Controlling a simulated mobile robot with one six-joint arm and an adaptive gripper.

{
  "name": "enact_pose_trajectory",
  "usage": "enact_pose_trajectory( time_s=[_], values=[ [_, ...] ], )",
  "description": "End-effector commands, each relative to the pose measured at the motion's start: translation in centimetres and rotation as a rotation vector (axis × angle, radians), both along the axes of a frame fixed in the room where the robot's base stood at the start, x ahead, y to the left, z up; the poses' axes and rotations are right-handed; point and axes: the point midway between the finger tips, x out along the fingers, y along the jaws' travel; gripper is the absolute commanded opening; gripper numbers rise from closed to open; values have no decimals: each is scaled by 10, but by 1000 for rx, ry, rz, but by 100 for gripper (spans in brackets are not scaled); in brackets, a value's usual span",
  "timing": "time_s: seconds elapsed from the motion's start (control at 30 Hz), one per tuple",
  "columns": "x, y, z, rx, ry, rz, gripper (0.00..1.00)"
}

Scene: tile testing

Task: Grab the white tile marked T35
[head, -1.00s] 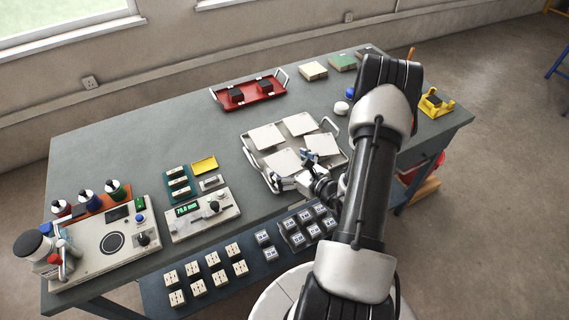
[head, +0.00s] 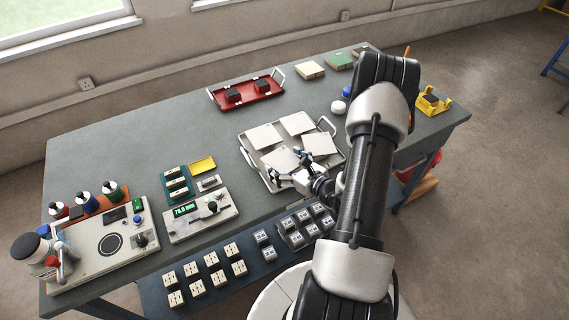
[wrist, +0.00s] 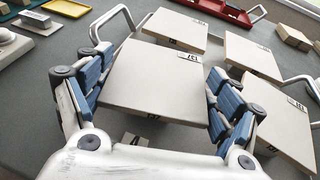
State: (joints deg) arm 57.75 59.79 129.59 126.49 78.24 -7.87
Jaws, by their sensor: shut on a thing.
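Several white square tiles lie on a light metal tray on the workbench. In the wrist view, one white tile (wrist: 150,82) sits between the blue-padded fingers of my gripper (wrist: 160,98). The pads press on its left and right edges, and my gripper is shut on it. Three other marked white tiles (wrist: 178,29) lie behind and to the right.
The tray (head: 249,155) has raised handles at its ends, close to the held tile. A red tray (head: 262,97) with dark blocks stands behind it. Instruments (head: 203,215) stand to the left. The bench between the red tray and the instruments is mostly clear.

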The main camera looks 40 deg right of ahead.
Motion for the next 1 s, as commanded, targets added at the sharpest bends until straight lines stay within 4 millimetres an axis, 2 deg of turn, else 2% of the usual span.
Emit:
enact_pose_trajectory(
  time_s=[0.17, 0.27, 0.5, 0.7, 0.8, 1.0],
  values=[
    [0, 0, 25, -2, -3, 1, 54],
    [1, -1, 47, -5, -4, 1, 54],
    [1, -1, 120, -7, -5, 0, 54],
    [0, 0, 167, -5, -4, 1, 54],
    [0, 0, 182, -4, -3, 0, 54],
    [0, 0, 195, -1, -2, 0, 54]
  ],
)
